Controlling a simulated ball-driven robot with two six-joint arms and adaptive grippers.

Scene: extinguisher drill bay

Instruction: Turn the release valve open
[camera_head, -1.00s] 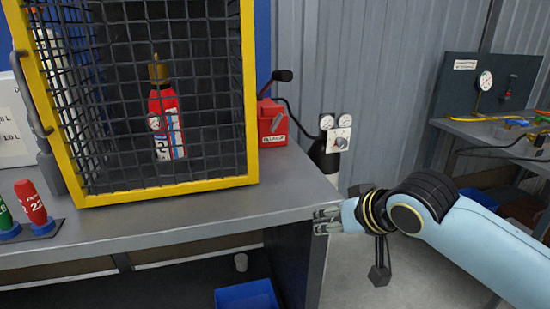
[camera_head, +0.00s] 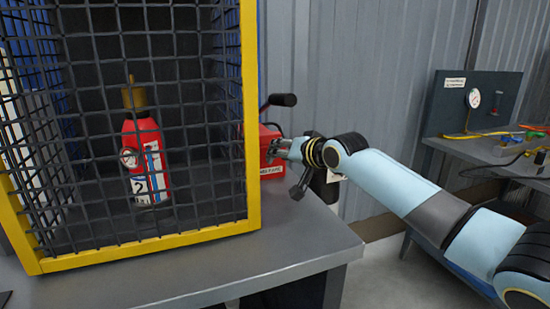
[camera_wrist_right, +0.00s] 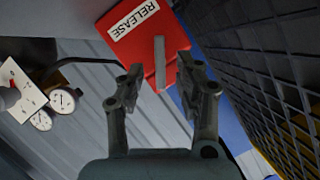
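The release valve is a red box (camera_head: 264,140) at the back right of the bench, beside the cage. It also shows in the right wrist view (camera_wrist_right: 112,15), with a white RELEASE label (camera_wrist_right: 133,19) and a flat grey handle (camera_wrist_right: 160,62). My right gripper (camera_head: 277,150) is at the front of the box and covers part of it in the head view. In the wrist view its fingers (camera_wrist_right: 159,78) are open, with the handle between their tips; I see a gap on both sides. My left gripper is out of view.
The yellow-framed mesh cage (camera_head: 150,235) stands close left of the box, with a red extinguisher (camera_head: 143,140) inside. A black-gripped lever (camera_head: 282,100) sticks out above the box. White gauges (camera_wrist_right: 61,100) are beside it. The bench front (camera_head: 290,255) is clear.

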